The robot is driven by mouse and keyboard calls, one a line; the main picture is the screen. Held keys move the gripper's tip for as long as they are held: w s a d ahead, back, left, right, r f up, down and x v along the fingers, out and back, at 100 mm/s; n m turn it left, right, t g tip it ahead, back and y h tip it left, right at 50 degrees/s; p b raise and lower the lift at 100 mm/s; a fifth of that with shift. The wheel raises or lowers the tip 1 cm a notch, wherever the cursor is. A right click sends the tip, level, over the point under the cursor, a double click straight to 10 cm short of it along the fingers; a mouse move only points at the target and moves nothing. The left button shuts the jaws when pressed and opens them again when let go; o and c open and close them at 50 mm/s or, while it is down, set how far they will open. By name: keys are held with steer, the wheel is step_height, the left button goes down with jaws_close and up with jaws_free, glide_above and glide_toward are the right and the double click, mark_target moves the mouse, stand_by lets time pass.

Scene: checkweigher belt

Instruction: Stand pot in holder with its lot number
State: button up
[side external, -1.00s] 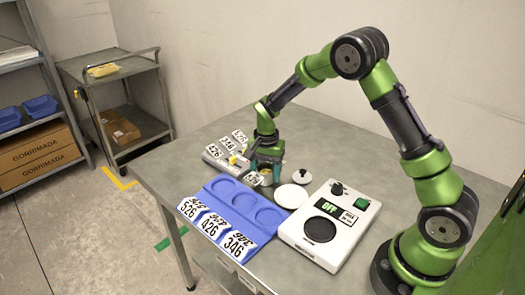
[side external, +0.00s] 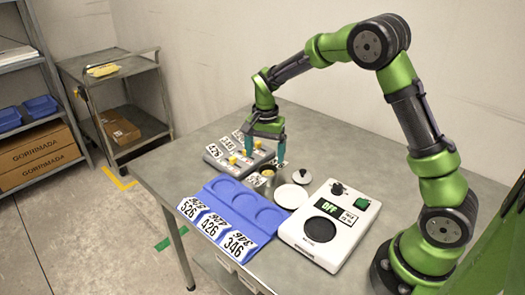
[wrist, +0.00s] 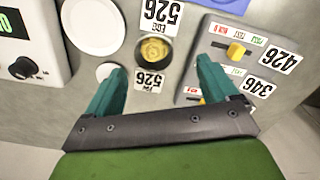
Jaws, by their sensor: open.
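The pot (side external: 268,172) is a small round container with yellow contents, standing on the table behind the blue holder. In the wrist view the pot (wrist: 154,49) has cards reading 526 at two sides. The blue holder (side external: 222,187) has three round recesses, all empty, and front labels 526, 426 and 346; only a blue edge (wrist: 230,4) shows at the top of the wrist view. My gripper (side external: 264,152) is open and empty, above the table near the pot. In the wrist view its fingertips (wrist: 160,68) are apart, with the pot beyond them.
A grey box (side external: 238,158) with yellow sliders and number cards stands beside the pot. A white disc (side external: 291,196) and a smaller knobbed disc (side external: 302,177) lie right of it. A white scale (side external: 328,222) reading OFF stands at the front right.

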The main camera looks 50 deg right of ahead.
step_height(320, 180, up, 9)
steer(key=s+a+r+n+t+y, duration=0.2)
steer(key=s+a+r+n+t, duration=0.25)
steer(key=s+r, duration=0.6)
steer(key=s+a+f+n+t, duration=0.2)
steer(key=s+n, duration=0.3)
steer(key=s, duration=0.6)
steer(key=shift+s+a+f+t, duration=0.25)
steer(key=shift+a+f+t, duration=0.1)
steer(key=shift+a+f, duration=0.25)
